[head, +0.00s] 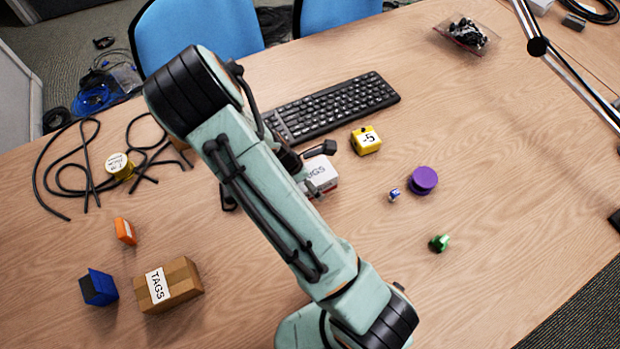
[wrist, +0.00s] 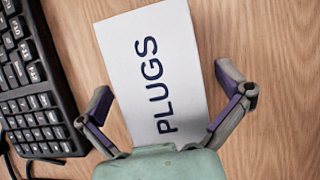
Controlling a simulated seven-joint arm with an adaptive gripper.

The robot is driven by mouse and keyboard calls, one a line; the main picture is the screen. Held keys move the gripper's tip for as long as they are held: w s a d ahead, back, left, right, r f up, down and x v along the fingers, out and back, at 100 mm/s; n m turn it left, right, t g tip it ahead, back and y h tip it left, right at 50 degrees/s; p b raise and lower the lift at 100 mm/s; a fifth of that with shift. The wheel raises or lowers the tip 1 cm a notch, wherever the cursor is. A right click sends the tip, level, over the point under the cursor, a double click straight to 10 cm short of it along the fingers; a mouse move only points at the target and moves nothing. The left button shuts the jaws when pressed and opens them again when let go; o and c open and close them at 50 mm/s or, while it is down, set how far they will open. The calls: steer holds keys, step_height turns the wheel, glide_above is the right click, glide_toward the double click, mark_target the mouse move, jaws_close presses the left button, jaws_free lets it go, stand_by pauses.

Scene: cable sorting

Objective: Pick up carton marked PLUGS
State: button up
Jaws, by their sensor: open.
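A white carton marked PLUGS (wrist: 150,65) lies on the wooden table beside the keyboard. My gripper (wrist: 168,92) is open above the carton in the wrist view. One finger is on each side of it, with a gap on the right side. The near end of the carton is hidden by my gripper. I cannot tell how high the fingertips are above the table.
A black keyboard (head: 335,107) lies behind the carton, close to the left finger in the wrist view. A yellow block (head: 366,140) and purple disc (head: 423,180) are to its right. A brown TAGS carton (head: 183,279) is front left. Black cable (head: 90,165) lies far left. The right side is mostly clear.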

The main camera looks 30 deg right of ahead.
steer(key=shift+c, duration=0.3)
steer(key=c, duration=1.2)
steer(key=shift+c, duration=0.2)
steer(key=shift+r, duration=0.1)
